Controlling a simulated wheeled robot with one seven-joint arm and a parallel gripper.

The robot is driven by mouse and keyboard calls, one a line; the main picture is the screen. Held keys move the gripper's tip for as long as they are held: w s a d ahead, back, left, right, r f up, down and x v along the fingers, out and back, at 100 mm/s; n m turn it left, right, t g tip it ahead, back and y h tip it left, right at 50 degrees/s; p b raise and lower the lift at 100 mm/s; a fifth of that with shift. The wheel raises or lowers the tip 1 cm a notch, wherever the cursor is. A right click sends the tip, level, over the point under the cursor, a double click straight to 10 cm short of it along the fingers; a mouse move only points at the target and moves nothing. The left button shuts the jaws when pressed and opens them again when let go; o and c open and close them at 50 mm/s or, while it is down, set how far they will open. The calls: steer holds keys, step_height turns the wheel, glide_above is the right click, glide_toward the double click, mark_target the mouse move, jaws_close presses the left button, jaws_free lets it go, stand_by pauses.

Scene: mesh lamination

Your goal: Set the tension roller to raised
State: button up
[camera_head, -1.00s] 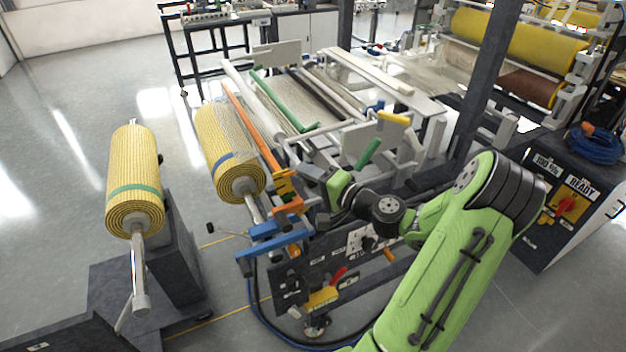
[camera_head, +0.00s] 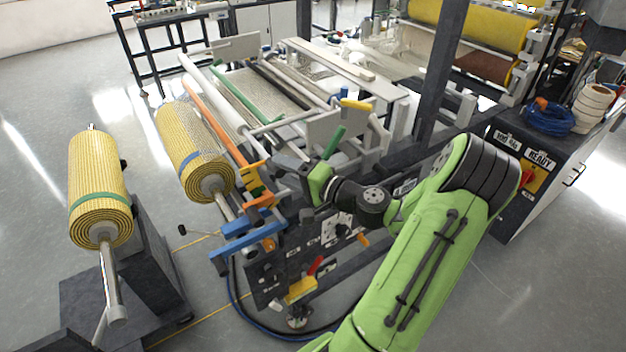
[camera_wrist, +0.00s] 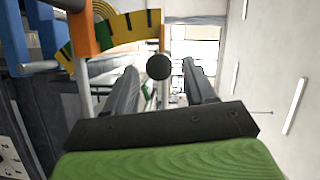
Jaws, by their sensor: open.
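In the wrist view a black ball knob (camera_wrist: 159,67) is between the two dark fingers of my gripper (camera_wrist: 160,70), with a gap on each side. The gripper is open. A curved yellow and green scale (camera_wrist: 128,30) and an orange bracket (camera_wrist: 82,30) are just beyond, at upper left. In the head view the scale (camera_head: 252,174) and bracket (camera_head: 262,200) are at the machine's near end, beside my gripper (camera_head: 290,165). A long orange bar (camera_head: 210,120) runs back from there. I cannot tell for sure which bar is the tension roller, or its setting.
A yellow mesh roll (camera_head: 193,145) with a blue band lies left of the orange bar. Another yellow roll (camera_head: 98,170) is on a stand at far left. Blue brackets (camera_head: 240,238) jut out below the scale. A control cabinet (camera_head: 520,170) stands at right. Floor at far left is clear.

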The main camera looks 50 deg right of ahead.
steer(key=s+d+r, duration=0.1)
steer(key=s, duration=1.1)
steer(key=shift+s+d, duration=0.15)
steer(key=shift+s, duration=0.15)
steer(key=shift+w, duration=0.1)
steer(key=w+a+f+n+g+y, duration=0.25)
steer(key=a+n+g, duration=0.25)
steer(key=a, duration=0.4)
steer(key=w+a+f+n+g+y, duration=0.1)
steer(key=w+a+f+n+g, duration=0.2)
steer(key=a+g, duration=0.4)
steer(key=s+a+r+n+h, duration=0.5)
steer(key=s+a+r+n, duration=0.2)
steer(key=s+a+r, duration=0.2)
steer(key=shift+s+a, duration=0.55)
steer(key=shift+s, duration=0.05)
steer(key=shift+r, duration=0.1)
